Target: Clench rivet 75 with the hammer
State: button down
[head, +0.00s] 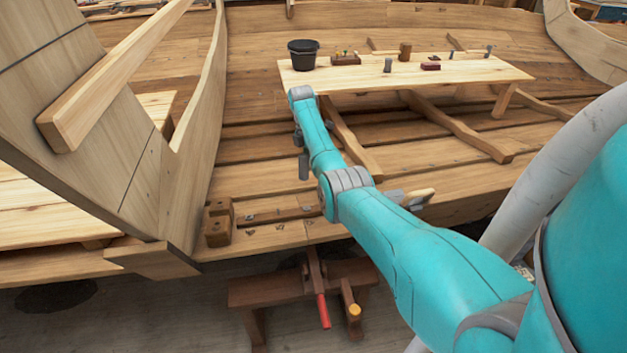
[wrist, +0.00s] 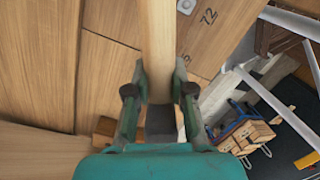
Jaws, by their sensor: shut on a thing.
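In the wrist view my gripper (wrist: 160,80) is shut on a pale wooden handle (wrist: 159,40), which appears to be the hammer's. The handle runs out past the fingertips to the top edge, and a dark grey block (wrist: 160,121) sits between the fingers near the palm. A plank behind carries the number 72 (wrist: 208,16) beside a small round metal piece (wrist: 186,6). I cannot make out a 75 in either view. In the head view my forearm hides most of the gripper. A grey cylinder (head: 303,167) hangs just below the wrist area; I cannot tell what it belongs to.
A wooden block (head: 217,223) stands on the front ledge. A tall curved hull side (head: 120,160) rises at left. A low trestle (head: 262,293) stands below.

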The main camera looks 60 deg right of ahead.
jog(key=shift+s+a+f, duration=0.15)
jog(key=shift+a+f, duration=0.05)
jog(key=shift+f, duration=0.35)
jog(key=shift+r, duration=0.1)
jog(key=shift+d+v, duration=0.15)
jog(key=shift+v, duration=1.1)
jog(key=shift+d+v, duration=0.15)
jog(key=shift+v, duration=1.05)
